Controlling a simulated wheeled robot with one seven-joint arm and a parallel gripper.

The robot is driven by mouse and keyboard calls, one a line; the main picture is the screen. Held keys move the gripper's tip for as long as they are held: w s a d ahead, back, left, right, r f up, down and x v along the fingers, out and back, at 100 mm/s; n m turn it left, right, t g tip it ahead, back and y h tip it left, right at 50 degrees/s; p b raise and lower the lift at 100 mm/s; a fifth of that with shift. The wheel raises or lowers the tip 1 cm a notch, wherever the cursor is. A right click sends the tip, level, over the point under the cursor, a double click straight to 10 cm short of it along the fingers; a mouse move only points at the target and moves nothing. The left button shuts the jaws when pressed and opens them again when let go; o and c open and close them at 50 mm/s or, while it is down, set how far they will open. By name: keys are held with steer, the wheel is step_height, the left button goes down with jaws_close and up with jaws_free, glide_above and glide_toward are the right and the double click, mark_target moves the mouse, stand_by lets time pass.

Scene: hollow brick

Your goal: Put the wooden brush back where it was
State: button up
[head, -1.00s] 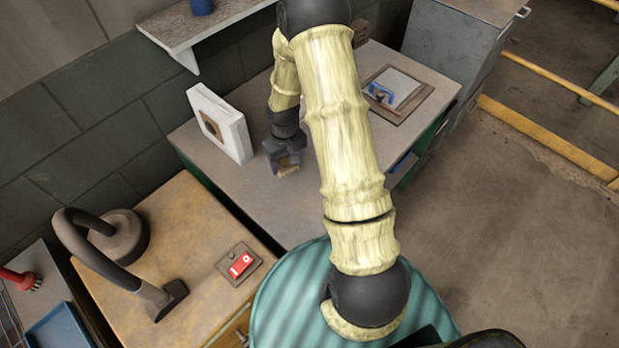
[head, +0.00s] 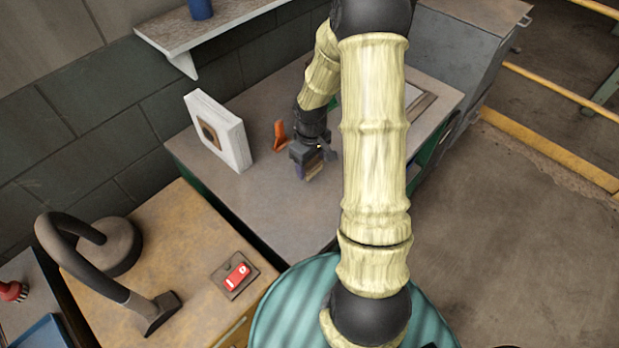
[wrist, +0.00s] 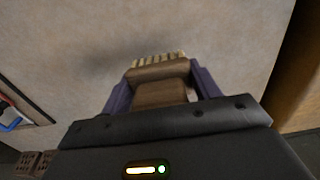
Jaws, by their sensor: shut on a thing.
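The wooden brush (wrist: 160,82) is held between the two purple fingers of my gripper (wrist: 162,92). Its brown wooden body lies between the fingers and its pale bristles point away from the wrist. In the head view my gripper (head: 311,165) hangs over the grey workbench top (head: 285,205), with the brush (head: 312,174) showing small at its tip. I cannot tell from the frames whether the bristles touch the bench.
An orange object (head: 279,135) stands behind my gripper. A shelf (head: 230,22) juts from the wall.

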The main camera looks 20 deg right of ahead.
mark_target(310, 184)
steer(key=shift+f, duration=1.3)
steer(key=shift+a+f, duration=0.1)
steer(key=shift+f, duration=1.75)
steer(key=shift+f, duration=0.1)
steer(key=o, duration=1)
step_height(310, 184, up, 12)
steer(key=shift+r, duration=0.15)
